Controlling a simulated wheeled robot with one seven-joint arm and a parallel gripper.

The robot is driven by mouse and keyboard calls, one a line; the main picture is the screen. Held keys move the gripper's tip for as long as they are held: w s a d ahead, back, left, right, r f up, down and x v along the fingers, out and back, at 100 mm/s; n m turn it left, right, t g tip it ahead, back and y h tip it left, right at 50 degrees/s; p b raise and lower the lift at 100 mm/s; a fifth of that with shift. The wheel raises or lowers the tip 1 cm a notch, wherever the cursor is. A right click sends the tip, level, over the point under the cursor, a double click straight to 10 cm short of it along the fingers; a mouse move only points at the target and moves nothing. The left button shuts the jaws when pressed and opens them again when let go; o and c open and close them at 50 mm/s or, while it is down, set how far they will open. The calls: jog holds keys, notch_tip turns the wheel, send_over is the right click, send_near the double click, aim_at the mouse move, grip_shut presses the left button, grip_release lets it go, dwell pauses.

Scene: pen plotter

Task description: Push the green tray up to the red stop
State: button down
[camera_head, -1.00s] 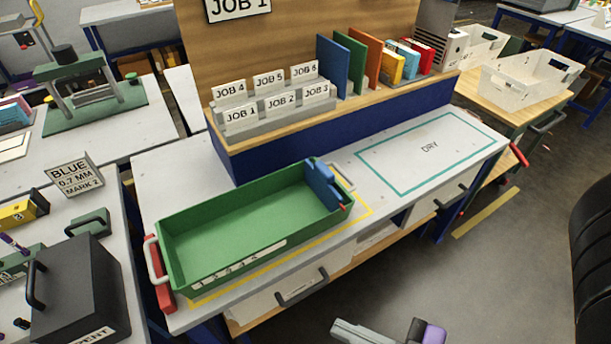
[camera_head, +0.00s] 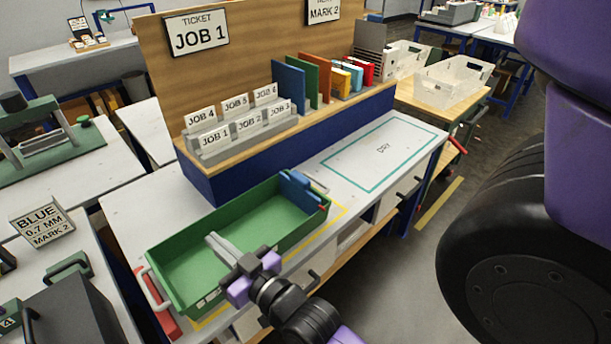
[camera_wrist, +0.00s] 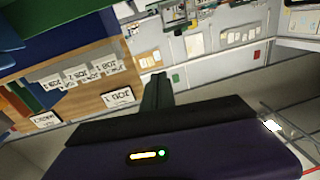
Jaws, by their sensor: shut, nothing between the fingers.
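The green tray (camera_head: 190,262) lies on the white bench, with a pale handle on its left end and a blue block (camera_head: 303,190) at its right end. The red stop (camera_head: 165,318) is at the left end of the bench, partly hidden by the tray's end and handle. I cannot tell if they touch. My gripper (camera_head: 214,241) is shut and empty, and appears over the tray's near side in the head view. Whether it touches the tray is unclear. In the wrist view the closed fingers (camera_wrist: 157,92) point away from the camera; the tray is not clearly visible there.
A yellow outline (camera_head: 338,217) is marked around the tray. A raised wooden shelf with job cards (camera_head: 240,128) and upright folders stands behind it. A bare area marked DRY (camera_head: 384,148) is to the right. A dark case (camera_head: 70,310) stands on the left table.

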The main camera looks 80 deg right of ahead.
jog(key=w+d+n+g+h, duration=0.1)
jog(key=w+d, duration=0.7)
jog(key=d, duration=0.4)
jog(key=d+r+n+g+y, duration=0.1)
jog(key=d+n+g, duration=0.2)
jog(key=d, duration=0.9)
jog(key=d+r+n+g, duration=0.2)
jog(key=d, duration=1.1)
jog(key=s+d+n+g+y, duration=0.1)
jog(key=s+d+n+g, duration=0.15)
jog(key=d, duration=0.35)
jog(key=n+g+y, duration=0.8)
jog(key=n, duration=0.1)
send_over(315, 179)
notch_tip(315, 179, down, 5)
notch_tip(315, 179, down, 9)
jog(key=shift+a+f, duration=0.1)
jog(key=shift+w+a+p, duration=0.35)
jog(key=shift+w+a, duration=0.25)
jog(key=shift+a, duration=0.2)
jog(key=shift+w+a+p, duration=0.3)
jog(key=shift+w+a, duration=0.25)
jog(key=shift+a, duration=0.25)
